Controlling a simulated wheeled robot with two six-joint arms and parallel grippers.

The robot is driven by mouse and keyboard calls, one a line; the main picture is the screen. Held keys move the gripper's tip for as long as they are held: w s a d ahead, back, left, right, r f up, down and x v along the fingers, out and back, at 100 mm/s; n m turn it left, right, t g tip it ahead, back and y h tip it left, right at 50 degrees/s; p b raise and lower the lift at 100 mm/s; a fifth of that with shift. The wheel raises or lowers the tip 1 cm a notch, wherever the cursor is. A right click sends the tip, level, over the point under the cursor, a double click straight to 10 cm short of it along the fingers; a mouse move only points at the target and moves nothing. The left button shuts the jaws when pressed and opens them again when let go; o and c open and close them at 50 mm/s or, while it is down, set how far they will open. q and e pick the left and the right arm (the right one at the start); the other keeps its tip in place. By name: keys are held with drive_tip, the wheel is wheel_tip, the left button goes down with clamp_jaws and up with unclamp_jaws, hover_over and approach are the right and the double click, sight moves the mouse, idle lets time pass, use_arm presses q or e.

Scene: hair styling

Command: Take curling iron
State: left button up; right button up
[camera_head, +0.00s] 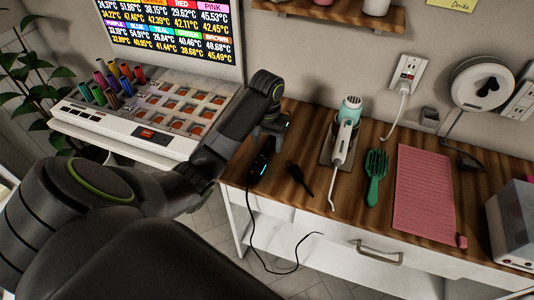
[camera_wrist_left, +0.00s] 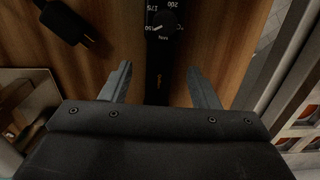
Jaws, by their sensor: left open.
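The curling iron (camera_head: 259,163) is black with a small blue light and lies near the left end of the wooden tabletop. Its black cord hangs over the front edge. In the left wrist view the curling iron (camera_wrist_left: 163,25) shows a dial with numbers, and its dark body runs down between my fingers. My left gripper (camera_head: 272,132) is above it, its fingers mostly hidden in the head view. In the left wrist view my left gripper (camera_wrist_left: 160,69) is open, with one finger on each side of the iron. Contact cannot be told. My right gripper is not in view.
A small black object (camera_head: 299,178) lies right of the iron. Further right are a white and teal hair dryer (camera_head: 343,135), a green brush (camera_head: 375,178) and a pink mat (camera_head: 425,195). A white tray unit (camera_head: 150,112) with rollers stands left. A drawer handle (camera_head: 378,255) sticks out in front.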

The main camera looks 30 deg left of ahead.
use_arm(q)
wheel_tip(320, 180, down, 3)
drive_tip(key=shift+r, duration=0.1)
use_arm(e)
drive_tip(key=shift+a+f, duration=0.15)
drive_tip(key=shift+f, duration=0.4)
use_arm(q)
clamp_jaws()
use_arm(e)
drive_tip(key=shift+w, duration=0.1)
use_arm(q)
drive_tip(key=shift+r, duration=0.2)
